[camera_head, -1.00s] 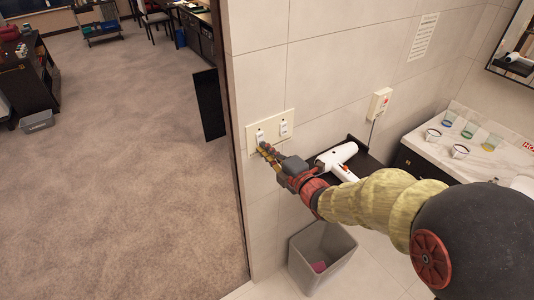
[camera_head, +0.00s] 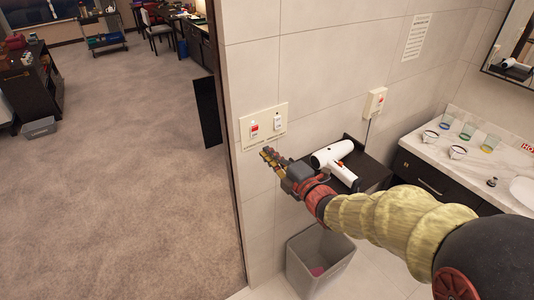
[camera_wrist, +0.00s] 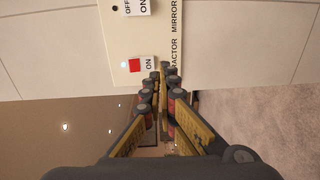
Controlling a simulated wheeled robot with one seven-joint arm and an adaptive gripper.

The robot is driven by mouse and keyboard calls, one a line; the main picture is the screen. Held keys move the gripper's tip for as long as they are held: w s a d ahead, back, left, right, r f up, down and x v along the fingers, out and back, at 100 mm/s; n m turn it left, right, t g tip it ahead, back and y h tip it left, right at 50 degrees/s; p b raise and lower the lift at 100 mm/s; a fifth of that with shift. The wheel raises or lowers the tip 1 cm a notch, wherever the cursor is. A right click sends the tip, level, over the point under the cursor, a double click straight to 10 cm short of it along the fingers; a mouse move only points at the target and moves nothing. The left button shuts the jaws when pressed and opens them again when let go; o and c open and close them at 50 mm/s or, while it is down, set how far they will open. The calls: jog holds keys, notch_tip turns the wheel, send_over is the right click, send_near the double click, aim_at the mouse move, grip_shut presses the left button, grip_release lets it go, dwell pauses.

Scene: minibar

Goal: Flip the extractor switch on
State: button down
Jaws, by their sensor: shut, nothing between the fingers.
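The cream switch plate (camera_head: 264,126) is on the tiled wall by the door frame. Its left switch is the extractor switch (camera_head: 254,129), which shows a red patch. My gripper (camera_head: 267,153) is shut and empty. Its fingertips (camera_wrist: 165,72) are just below the plate; contact with the wall cannot be told.
A white hairdryer (camera_head: 335,157) lies on a dark shelf (camera_head: 369,172) right behind my gripper. A grey bin (camera_head: 318,262) stands below. A wall socket unit (camera_head: 375,101) and a marble counter (camera_head: 455,150) with cups are to the right. Carpeted floor (camera_head: 120,150) lies open at left.

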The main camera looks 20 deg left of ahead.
jog(key=f+v, duration=0.1)
jog(key=v, duration=0.7)
jog(key=shift+f, duration=0.25)
